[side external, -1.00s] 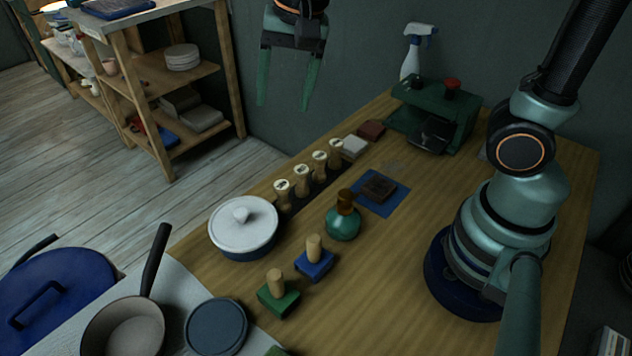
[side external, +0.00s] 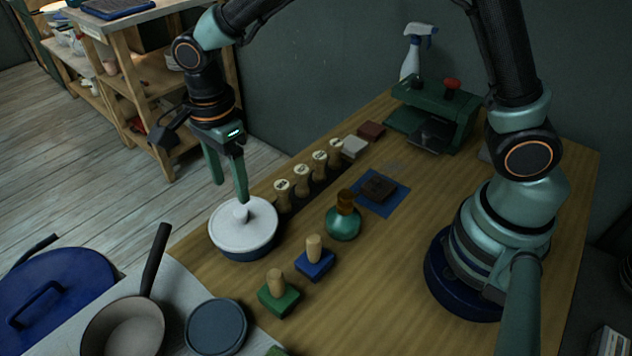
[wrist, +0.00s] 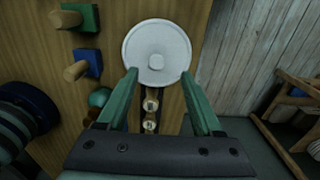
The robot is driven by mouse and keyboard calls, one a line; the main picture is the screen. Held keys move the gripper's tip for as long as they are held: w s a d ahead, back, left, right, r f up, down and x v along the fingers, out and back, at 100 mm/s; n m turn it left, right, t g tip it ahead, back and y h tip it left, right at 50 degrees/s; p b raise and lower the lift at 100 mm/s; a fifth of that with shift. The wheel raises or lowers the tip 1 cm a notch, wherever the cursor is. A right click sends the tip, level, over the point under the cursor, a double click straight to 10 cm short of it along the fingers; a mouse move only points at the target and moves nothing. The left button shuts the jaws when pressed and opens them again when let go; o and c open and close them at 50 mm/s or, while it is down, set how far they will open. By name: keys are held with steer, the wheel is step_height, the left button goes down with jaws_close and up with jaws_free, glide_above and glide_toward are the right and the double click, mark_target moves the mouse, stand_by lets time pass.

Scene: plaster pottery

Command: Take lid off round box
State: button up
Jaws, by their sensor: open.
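The round box (side external: 250,253) is dark blue and stands on the wooden table near its left edge. Its white lid (side external: 259,222) is on top, with a small round knob (side external: 240,212) in the middle. In the wrist view the lid (wrist: 137,49) and its knob (wrist: 157,62) show just beyond my fingertips. My gripper (side external: 226,190) is open and empty, pointing down above the lid's far side. In the wrist view my gripper (wrist: 159,74) has its fingers spread, with the knob lying between their lines. I cannot tell whether a fingertip touches the lid.
Several wooden-handled stamps (side external: 302,180) stand in a row behind the box. A pan (side external: 124,325) lies at front left.

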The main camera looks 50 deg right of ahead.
mark_target(241, 211)
steer(key=shift+s+d+f, duration=0.1)
steer(key=shift+s+f, duration=0.05)
steer(key=shift+f, duration=1.45)
steer(key=shift+s+d+f, duration=0.1)
steer(key=shift+s+f, duration=0.05)
steer(key=shift+f, duration=1.45)
jaws_close()
